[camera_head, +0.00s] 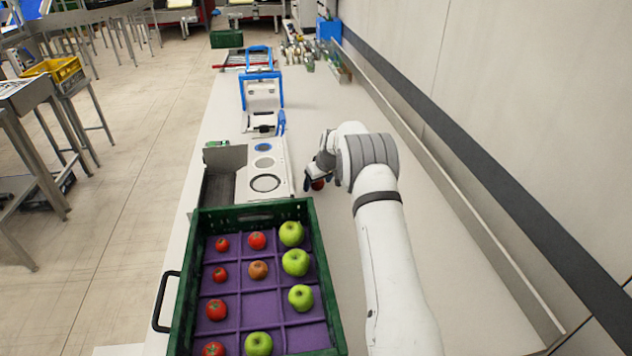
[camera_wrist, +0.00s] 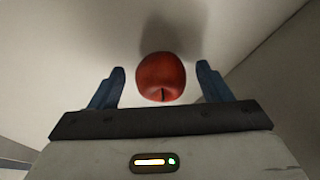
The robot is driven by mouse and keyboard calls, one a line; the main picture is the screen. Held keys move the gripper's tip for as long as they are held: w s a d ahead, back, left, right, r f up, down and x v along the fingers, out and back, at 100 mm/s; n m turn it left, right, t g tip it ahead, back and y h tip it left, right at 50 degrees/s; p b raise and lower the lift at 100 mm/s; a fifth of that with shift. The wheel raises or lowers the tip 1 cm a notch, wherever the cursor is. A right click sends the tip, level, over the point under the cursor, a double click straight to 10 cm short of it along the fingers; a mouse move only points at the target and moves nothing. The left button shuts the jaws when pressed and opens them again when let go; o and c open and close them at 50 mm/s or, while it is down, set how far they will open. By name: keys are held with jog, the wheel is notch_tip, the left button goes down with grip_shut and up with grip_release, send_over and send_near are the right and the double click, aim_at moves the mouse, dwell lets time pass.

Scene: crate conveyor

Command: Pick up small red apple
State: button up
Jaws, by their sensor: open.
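A small red apple (camera_wrist: 161,76) lies on the pale table top, with its stem side toward the wrist camera. In the wrist view my gripper (camera_wrist: 161,82) is open, with one dark blue finger on each side of the apple and a gap on both sides. In the head view the gripper (camera_head: 314,181) is low over the table, right of the white panel with round openings. Only a bit of the apple (camera_head: 318,185) shows there below the fingers. The rest of it is hidden by the gripper.
A green crate (camera_head: 180,300) with a purple divided insert stands at the front, holding red and green apples and a brownish one. The white panel (camera_head: 281,168) is close left of the gripper. A blue-and-white device (camera_head: 262,95) stands farther back. The wall ledge (camera_head: 450,190) runs along the right.

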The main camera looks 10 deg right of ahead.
jog(key=shift+c, duration=0.2)
jog(key=c, duration=1)
